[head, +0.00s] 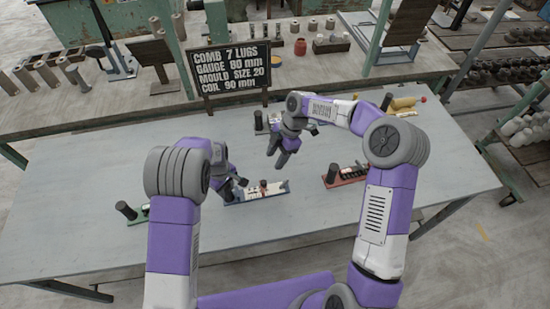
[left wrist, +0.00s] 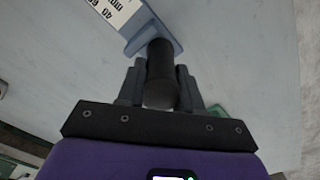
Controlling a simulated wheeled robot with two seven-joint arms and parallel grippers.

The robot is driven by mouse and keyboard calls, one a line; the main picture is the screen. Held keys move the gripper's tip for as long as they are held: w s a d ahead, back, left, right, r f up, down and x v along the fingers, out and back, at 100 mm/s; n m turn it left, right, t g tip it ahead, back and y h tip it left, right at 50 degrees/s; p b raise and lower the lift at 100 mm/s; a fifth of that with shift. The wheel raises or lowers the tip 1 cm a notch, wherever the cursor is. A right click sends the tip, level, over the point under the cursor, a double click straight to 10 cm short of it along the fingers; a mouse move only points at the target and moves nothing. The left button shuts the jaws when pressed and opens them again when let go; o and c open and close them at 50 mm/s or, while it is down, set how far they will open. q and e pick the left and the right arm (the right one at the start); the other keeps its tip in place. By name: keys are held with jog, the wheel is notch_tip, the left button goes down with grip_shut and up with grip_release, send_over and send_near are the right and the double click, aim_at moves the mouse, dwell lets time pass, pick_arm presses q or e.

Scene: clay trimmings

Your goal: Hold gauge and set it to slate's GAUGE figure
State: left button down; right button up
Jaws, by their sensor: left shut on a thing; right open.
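The slate (head: 232,70) stands upright at the back of the table and its GAUGE line appears to read 80 mm. A blue gauge (head: 240,201) with a white scale and a small red part lies near the table's middle. In the left wrist view the scale (left wrist: 113,10) shows 40, 60 and mm. My left gripper (head: 240,183) is shut on the gauge's dark round post (left wrist: 160,72), which stands between the fingers. The gauge's setting is too small to read. My right gripper (head: 278,156) is open and empty above the table, behind the blue gauge.
A green-based tool (head: 138,219) lies left and a red-based one (head: 345,180) right. Another dark post (head: 258,119) and a yellow thing (head: 402,104) stand further back. The table's left part (head: 80,190) is clear. A workbench (head: 150,103) runs behind.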

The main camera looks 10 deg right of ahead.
pick_arm(q)
jog(key=c, duration=0.7)
grip_release()
jog(key=shift+o, duration=0.2)
